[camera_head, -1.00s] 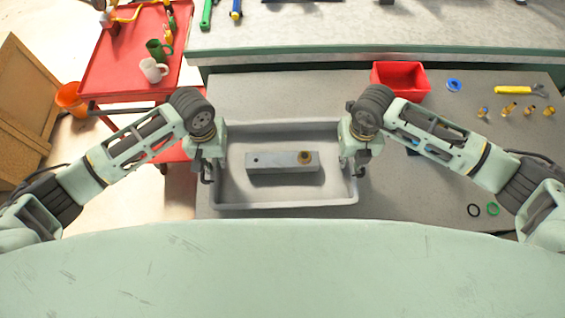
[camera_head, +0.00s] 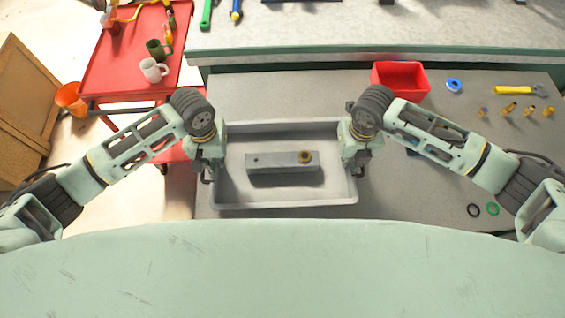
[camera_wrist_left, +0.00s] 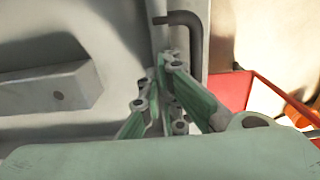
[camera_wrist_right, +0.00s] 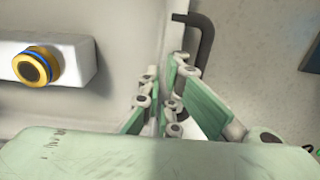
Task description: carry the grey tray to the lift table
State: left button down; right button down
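The grey tray (camera_head: 285,203) is at the left part of the grey table, level in the head view. I cannot tell whether it rests on the table or hangs just above it. A grey block (camera_head: 283,169) with a brass fitting (camera_head: 305,157) lies inside the tray. My left gripper (camera_head: 208,172) is at the tray's left wall; in the left wrist view its fingers (camera_wrist_left: 162,85) close on that wall beside a dark bent handle. My right gripper (camera_head: 357,168) is on the right wall, its fingers (camera_wrist_right: 168,85) likewise closed on it. I cannot identify a lift table for certain.
A red cart (camera_head: 120,75) with mugs stands at the left, near an orange bucket (camera_head: 70,98). On the grey table (camera_head: 420,195) are a red bin (camera_head: 400,80), a blue ring, brass fittings and two small rings. A green-edged bench (camera_head: 380,35) runs behind.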

pick_arm(q)
jog(key=shift+w+r, duration=0.1)
jog(key=shift+r, duration=0.05)
pick_arm(e)
jog(key=shift+w+r, duration=0.1)
